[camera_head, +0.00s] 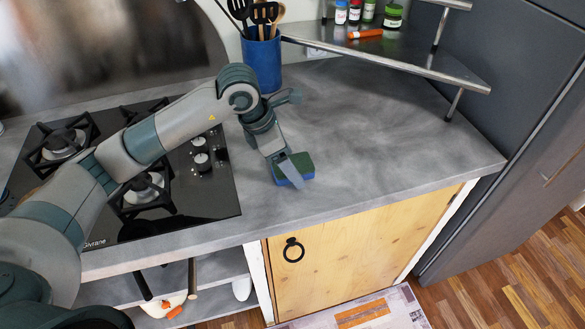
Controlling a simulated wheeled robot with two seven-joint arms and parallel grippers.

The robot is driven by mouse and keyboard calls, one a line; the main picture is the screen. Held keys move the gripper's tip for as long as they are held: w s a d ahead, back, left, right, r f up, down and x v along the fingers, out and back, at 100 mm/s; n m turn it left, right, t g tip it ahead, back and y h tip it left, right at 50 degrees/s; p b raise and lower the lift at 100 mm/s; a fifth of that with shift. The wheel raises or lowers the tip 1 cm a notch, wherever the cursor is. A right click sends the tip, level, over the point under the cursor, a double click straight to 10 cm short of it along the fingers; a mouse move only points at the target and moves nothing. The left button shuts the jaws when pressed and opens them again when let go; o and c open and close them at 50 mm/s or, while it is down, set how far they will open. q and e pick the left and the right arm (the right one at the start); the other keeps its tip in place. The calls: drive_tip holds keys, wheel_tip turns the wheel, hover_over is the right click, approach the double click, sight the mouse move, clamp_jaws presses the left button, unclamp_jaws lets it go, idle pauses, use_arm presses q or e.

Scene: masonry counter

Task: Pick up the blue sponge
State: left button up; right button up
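The blue sponge (306,174) lies on the grey counter near its front edge, to the right of the hob. It has a green upper layer and a blue lower part. My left gripper (289,171) points down at the sponge, and one finger crosses in front of its left part. The other finger is hidden, so I cannot tell whether the gripper is open or shut, or whether it touches the sponge. My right gripper is not in view.
A black gas hob (190,200) lies to the left, under my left arm. A blue utensil pot (262,62) stands at the back. A metal corner shelf (400,62) holds small jars at the back right. The counter right of the sponge is clear.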

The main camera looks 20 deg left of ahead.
sight(298, 162)
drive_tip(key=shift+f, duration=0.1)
use_arm(q)
drive_tip(key=c, duration=1.1)
drive_tip(key=shift+r, duration=0.1)
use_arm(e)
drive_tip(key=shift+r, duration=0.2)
